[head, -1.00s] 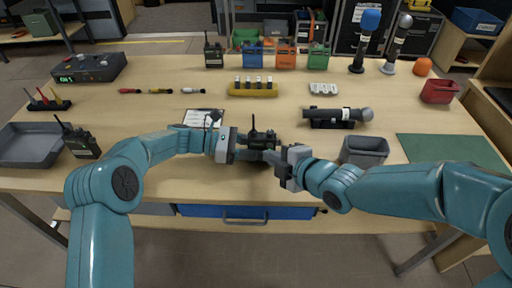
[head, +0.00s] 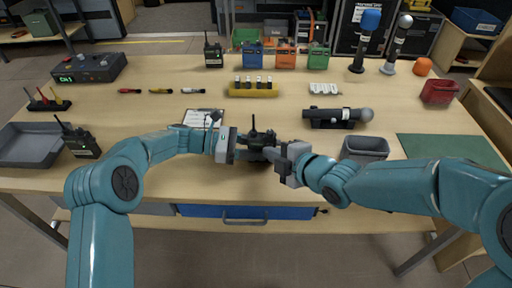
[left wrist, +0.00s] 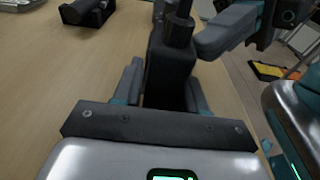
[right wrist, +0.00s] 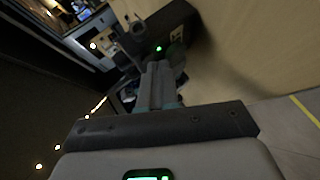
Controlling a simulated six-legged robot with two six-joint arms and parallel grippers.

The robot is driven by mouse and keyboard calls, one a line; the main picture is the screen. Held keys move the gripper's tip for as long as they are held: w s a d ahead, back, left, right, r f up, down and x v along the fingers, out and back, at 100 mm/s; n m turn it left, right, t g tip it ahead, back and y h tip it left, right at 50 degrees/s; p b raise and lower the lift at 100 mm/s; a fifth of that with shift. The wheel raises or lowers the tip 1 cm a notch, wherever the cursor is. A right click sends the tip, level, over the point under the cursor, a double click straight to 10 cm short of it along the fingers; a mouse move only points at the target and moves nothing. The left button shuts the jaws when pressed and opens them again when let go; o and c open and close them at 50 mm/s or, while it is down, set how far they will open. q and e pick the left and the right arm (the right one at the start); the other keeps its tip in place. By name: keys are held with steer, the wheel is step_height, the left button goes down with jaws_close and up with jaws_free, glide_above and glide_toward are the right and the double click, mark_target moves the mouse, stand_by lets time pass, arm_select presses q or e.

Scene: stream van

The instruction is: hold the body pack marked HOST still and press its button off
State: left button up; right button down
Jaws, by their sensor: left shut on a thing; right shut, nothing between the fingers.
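A black body pack (head: 257,139) with a stub antenna stands near the front middle of the table in the head view. My left gripper (head: 246,153) is shut on it from the left; the pack also shows between the fingers in the left wrist view (left wrist: 170,68). My right gripper (head: 271,153) is shut and empty, its tips close to the pack from the right. In the right wrist view, the closed fingers (right wrist: 159,82) point toward the dark pack, where a small green light shows. I cannot read HOST or tell whether the tips touch the button.
Other radio packs stand at the left (head: 80,141) and back (head: 213,52). A grey tray (head: 28,160) is at left, a microphone in a cradle (head: 335,115) at right, a grey bin (head: 364,150) beside it. A box with a green display (head: 90,69) stands back left.

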stand_by(0.3)
steer(key=shift+s, duration=0.55)
steer(key=shift+s, duration=3)
arm_select(q)
steer(key=o, duration=1.2)
